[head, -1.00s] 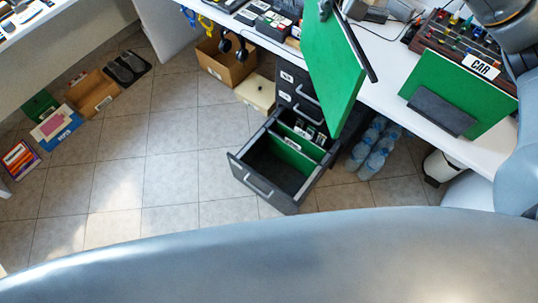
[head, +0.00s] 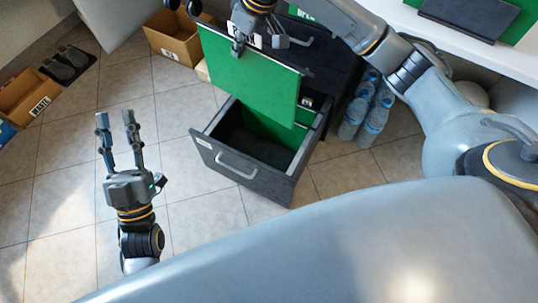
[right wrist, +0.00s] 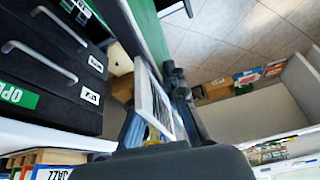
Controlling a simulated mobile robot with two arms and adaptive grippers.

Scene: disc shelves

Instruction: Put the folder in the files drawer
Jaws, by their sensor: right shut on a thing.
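The green folder (head: 250,75) hangs from my right gripper (head: 238,46), which is shut on its top edge. A white label near that edge is partly hidden by the gripper. The folder hangs upright, its lower part in front of the back of the open files drawer (head: 238,163); I cannot tell whether its bottom edge is inside the drawer. Another green sheet (head: 262,128) stands in the drawer. My left gripper (head: 115,118) is open and empty, left of the drawer above the floor. In the right wrist view, the folder (right wrist: 148,30) is a green strip beside the gripper.
The dark cabinet (head: 328,62) stands behind the drawer, with water bottles (head: 372,115) at its right. The white desk (head: 480,55) lies at the right. Cardboard boxes (head: 172,38) stand on the floor behind.

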